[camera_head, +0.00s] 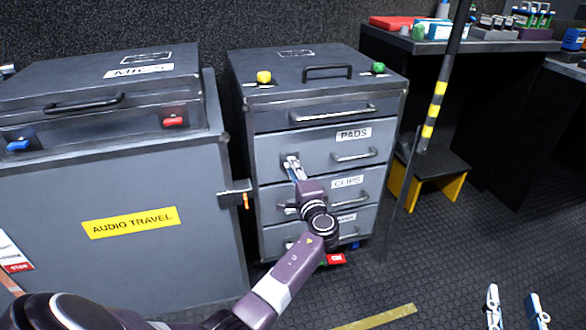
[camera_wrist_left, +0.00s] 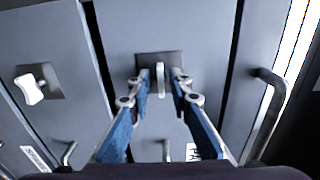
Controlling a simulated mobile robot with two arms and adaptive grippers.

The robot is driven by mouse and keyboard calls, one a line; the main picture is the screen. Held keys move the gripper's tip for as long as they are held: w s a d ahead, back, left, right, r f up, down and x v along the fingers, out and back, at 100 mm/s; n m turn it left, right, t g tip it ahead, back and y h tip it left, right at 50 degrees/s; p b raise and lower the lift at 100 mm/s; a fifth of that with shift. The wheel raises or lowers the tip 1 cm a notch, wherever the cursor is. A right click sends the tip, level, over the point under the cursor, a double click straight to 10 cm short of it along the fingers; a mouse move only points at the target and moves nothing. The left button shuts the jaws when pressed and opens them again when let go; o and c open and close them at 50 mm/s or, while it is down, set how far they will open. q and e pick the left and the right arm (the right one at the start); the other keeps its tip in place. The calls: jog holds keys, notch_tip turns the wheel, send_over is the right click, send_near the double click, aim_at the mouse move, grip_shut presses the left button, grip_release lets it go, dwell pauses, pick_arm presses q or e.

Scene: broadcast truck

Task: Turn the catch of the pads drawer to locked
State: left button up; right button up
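The pads drawer (camera_head: 325,146) is a grey drawer front with a PADS label and a bar handle, and it looks closed. Its catch, a small pale lever on a dark plate, shows in the left wrist view (camera_wrist_left: 160,78). There the lever stands upright in the picture, along the drawer's length. My left gripper (camera_head: 292,165) is at the catch; in the left wrist view (camera_wrist_left: 161,82) its blue-padded fingers are apart, one on each side of the lever, with gaps visible. In the head view the gripper partly hides the catch. My right gripper (camera_head: 515,298) is open and empty at lower right.
The clips drawer (camera_head: 345,195) lies below, with its own catch (camera_wrist_left: 30,88) tilted in the left wrist view. An audio travel case (camera_head: 180,250) stands left of the cabinet. A striped pole (camera_head: 432,115) and a black-yellow step (camera_head: 438,172) stand to the right.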

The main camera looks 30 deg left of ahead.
pick_arm(q)
jog(key=v, duration=1.2)
jog(key=shift+f, duration=0.1)
dwell(0.4)
